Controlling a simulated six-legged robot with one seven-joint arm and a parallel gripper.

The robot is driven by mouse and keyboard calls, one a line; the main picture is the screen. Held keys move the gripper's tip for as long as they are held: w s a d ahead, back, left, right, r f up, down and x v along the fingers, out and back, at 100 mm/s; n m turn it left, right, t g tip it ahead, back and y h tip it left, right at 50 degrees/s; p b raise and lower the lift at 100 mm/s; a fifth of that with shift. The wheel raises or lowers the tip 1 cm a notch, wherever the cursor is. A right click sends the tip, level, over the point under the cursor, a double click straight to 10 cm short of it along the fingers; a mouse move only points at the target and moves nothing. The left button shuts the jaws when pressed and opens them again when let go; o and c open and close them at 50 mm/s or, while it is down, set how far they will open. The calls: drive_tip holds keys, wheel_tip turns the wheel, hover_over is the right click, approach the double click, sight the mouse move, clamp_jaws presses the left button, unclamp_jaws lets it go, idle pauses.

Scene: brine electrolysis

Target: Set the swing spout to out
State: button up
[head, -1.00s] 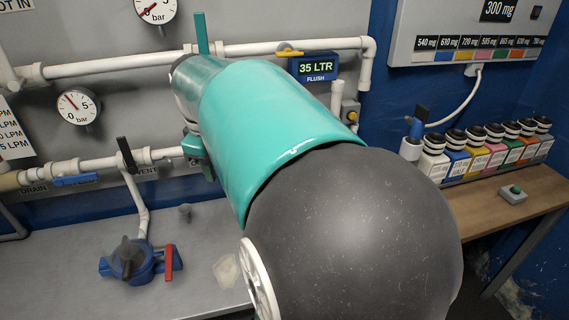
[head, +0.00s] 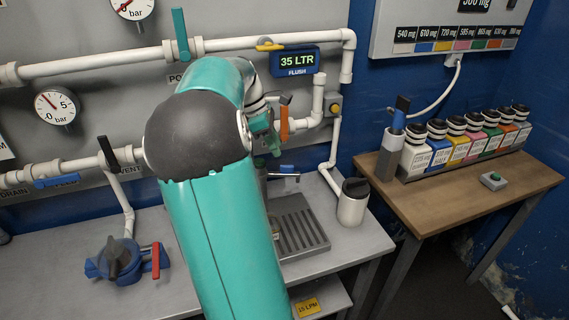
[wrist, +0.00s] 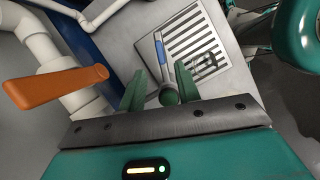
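The swing spout (head: 285,174) is a thin metal tube with a blue part, above the back of a slotted drain tray (head: 310,222). In the head view it points right. In the head view my gripper (head: 268,146) is partly hidden by my arm.
An orange lever (head: 284,120) on the pipe is close to my gripper; it also shows in the wrist view (wrist: 55,88). A blue valve (head: 120,262) is on the bench at left. Several bottles (head: 440,150) line the side table.

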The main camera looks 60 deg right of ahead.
sight(286, 166)
drive_tip(key=x, duration=0.7)
drive_tip(key=shift+f, duration=0.3)
clamp_jaws()
